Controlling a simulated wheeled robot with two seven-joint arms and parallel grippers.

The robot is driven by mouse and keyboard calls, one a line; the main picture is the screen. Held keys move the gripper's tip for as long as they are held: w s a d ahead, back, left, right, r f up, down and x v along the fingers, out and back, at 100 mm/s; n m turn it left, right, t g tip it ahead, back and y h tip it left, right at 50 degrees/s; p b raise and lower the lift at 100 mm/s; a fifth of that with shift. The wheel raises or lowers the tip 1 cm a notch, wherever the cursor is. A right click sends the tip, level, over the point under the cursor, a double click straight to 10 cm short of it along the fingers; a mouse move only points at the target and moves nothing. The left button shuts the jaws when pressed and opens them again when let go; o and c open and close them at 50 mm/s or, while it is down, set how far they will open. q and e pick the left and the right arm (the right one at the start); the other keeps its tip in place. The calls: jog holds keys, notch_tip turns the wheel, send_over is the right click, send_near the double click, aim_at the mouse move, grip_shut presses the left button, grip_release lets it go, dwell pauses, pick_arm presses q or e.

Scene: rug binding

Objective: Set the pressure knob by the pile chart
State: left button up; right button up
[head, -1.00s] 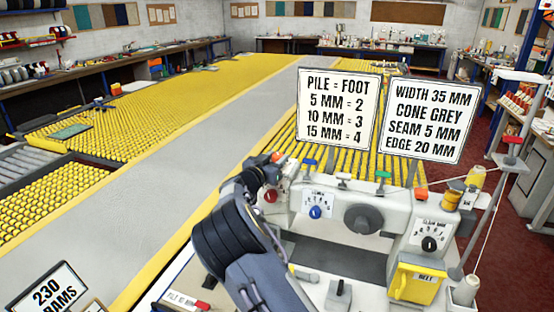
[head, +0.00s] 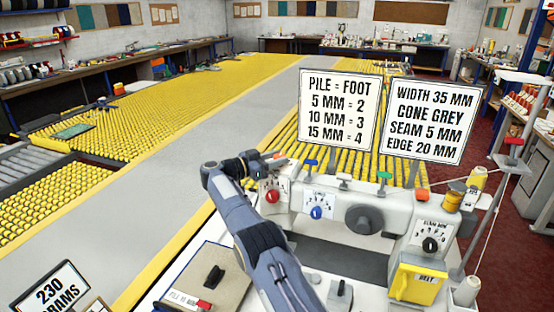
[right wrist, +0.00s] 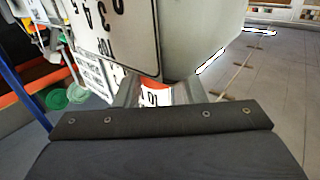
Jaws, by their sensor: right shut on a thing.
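The pile chart (head: 338,112) is a white sign reading 5 MM = 2, 10 MM = 3, 15 MM = 4. A sample board (head: 200,272) at lower left carries a tag reading PILE 10 MM. The sewing machine's front has a red knob (head: 272,196) and a blue knob (head: 316,212) with number dials; which sets pressure I cannot read. My right gripper (head: 277,164) is at the machine's top left, above the red knob. My left gripper is out of view.
A width and cone sign (head: 430,122) stands right of the chart. A large grey handwheel (head: 364,219), a black knob (head: 430,244) and a yellow belt box (head: 416,283) crowd the machine's right. A yellow roller table (head: 150,100) stretches behind, left.

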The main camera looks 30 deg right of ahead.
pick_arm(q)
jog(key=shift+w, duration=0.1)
pick_arm(e)
jog(key=shift+r, duration=0.25)
jog(key=o, duration=1)
jog(key=shift+w+a+f, duration=0.1)
jog(key=shift+a, duration=0.05)
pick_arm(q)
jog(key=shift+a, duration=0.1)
pick_arm(e)
jog(key=shift+f, duration=0.1)
